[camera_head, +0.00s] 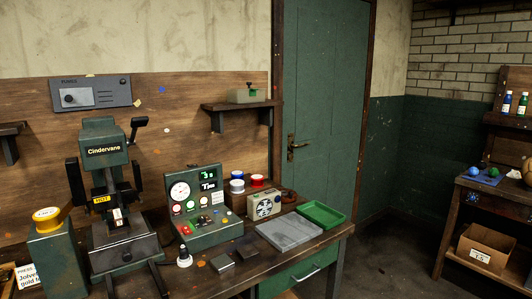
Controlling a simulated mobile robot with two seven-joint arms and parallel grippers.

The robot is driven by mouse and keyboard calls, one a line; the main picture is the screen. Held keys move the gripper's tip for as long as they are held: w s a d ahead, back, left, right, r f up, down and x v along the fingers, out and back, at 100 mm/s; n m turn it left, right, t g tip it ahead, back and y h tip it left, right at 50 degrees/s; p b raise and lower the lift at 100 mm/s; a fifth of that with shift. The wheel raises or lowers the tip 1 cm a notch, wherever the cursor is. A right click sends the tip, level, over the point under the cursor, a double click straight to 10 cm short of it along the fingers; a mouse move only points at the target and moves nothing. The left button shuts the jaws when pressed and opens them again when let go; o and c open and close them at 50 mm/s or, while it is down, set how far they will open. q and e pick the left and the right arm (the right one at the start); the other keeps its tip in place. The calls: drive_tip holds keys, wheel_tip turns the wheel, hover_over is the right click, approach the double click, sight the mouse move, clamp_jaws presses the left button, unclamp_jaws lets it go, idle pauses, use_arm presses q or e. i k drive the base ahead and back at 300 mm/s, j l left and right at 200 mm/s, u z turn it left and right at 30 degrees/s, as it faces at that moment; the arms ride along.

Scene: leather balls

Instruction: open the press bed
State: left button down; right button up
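The press (113,200) is a dark green machine labelled "Cindervane" that stands upright at the left of the workbench. A lever handle (138,126) sticks up at its upper right, and a yellow "HOT" label is on its middle. The lower bed (124,244) is a dark block at its base; I cannot tell from here whether it is open or closed. A green control box (200,207) with a dial, a green display and coloured buttons stands just right of the press. Neither of my grippers shows in the head view.
A grey tray (289,232) and a green tray (321,214) lie on the bench's right end. A radio-like box (264,205) and small spools stand behind. A green door (322,120) is at the back. A second table (493,196) with balls stands right, with open floor between.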

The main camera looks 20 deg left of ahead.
sight(111, 252)
drive_tip(key=u, duration=1.5)
